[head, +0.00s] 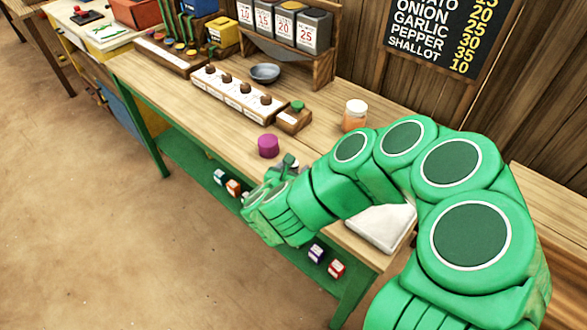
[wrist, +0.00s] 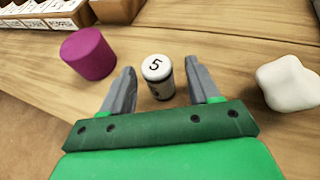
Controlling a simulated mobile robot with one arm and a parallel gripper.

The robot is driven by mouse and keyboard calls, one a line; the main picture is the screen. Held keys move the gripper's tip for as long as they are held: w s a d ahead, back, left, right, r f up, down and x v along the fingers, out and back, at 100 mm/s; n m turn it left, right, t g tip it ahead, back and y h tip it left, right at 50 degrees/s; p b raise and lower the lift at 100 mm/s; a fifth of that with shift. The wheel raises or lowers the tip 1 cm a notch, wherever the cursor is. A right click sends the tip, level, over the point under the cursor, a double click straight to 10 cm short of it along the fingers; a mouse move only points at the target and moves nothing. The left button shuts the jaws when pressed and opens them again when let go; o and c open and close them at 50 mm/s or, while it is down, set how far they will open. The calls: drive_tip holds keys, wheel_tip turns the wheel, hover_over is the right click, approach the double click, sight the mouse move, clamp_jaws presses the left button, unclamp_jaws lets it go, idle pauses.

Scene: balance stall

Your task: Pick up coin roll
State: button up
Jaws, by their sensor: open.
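My gripper (wrist: 161,85) is open, with one finger on each side of the roll. Gaps show between the roll and both fingers, so it is not gripped. In the head view my gripper (head: 284,166) is low over the counter's front part, and it and my arm mostly hide the roll.
A purple cylinder (wrist: 88,54) stands left of my gripper, and a white lump (wrist: 288,84) lies to the right. Small boxes (head: 233,187) sit on the green lower shelf.

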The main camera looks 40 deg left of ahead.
sight(295, 165)
drive_tip(key=shift+x, duration=1.65)
drive_tip(key=shift+s+f, duration=0.1)
drive_tip(key=shift+f, duration=0.05)
clamp_jaws()
